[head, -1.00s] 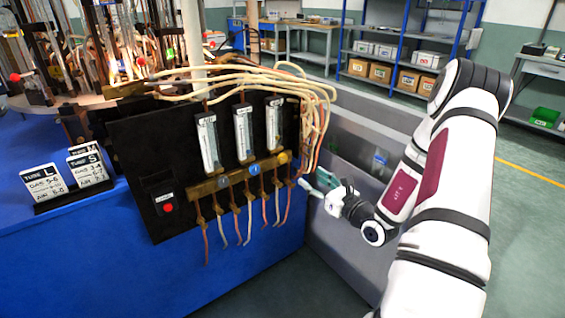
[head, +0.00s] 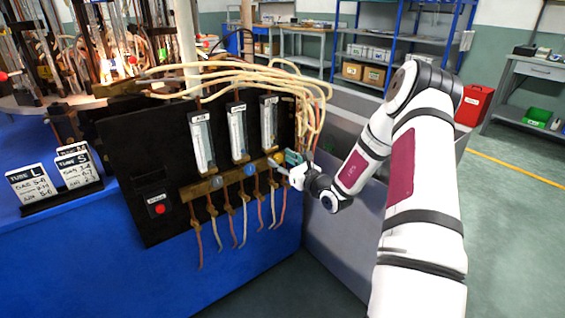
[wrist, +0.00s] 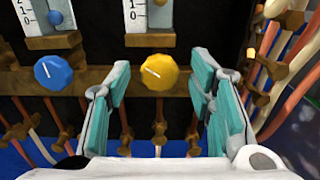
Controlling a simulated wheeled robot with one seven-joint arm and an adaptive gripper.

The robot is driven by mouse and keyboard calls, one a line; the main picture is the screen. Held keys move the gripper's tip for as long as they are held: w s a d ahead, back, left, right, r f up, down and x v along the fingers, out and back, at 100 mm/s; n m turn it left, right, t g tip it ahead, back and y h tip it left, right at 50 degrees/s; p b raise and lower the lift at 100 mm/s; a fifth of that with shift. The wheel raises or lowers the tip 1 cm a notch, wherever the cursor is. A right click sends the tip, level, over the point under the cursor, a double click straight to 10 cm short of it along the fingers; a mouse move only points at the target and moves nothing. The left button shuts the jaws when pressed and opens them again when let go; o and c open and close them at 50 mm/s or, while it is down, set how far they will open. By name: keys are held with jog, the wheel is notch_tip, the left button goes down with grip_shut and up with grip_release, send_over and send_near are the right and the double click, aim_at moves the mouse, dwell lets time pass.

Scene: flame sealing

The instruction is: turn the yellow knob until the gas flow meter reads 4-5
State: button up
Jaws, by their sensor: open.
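The yellow knob (wrist: 160,72) sits on the brass manifold bar (wrist: 100,82), with its white pointer mark slanting toward upper left. My gripper (head: 284,161) is open, its teal finger pads on either side of the knob in the wrist view, with gaps on both sides.
The blue knob (wrist: 54,72) is left of the left finger. Hoses (wrist: 285,65) run close to the right finger, and thin pipes hang below the bar. A red button (head: 159,209) is on the black panel (head: 150,150). Label cards (head: 33,182) stand on the blue bench.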

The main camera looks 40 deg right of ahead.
jog(key=c, duration=1.2)
jog(key=shift+o, duration=0.2)
